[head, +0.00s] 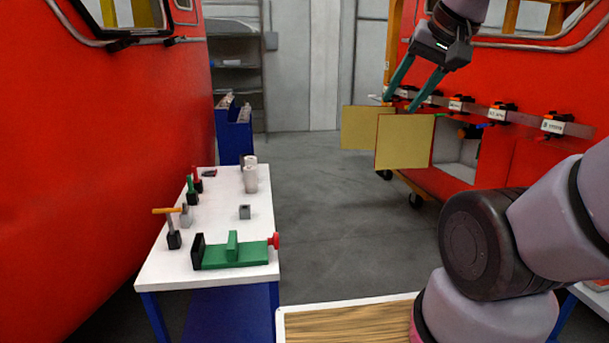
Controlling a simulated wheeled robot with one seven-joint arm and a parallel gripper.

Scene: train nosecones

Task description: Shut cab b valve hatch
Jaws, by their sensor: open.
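Two hatch doors stand swung open from the red cab on the right, showing yellow inner faces. The nearer hatch door (404,148) has a thin red edge and stands beside an open grey recess (458,156). The farther hatch door (360,128) is partly hidden behind it. I cannot tell by a readable label which one belongs to cab b. My gripper (401,103) is open and empty, with its teal fingers pointing down just above the tops of the doors. Whether a fingertip touches a door is unclear.
A label rail (500,115) with several black-and-orange fittings runs above the recess. A white-topped bench (220,218) with a green vise (235,252) and small tools stands left, beside another red cab (90,170). The grey floor (325,215) between is clear.

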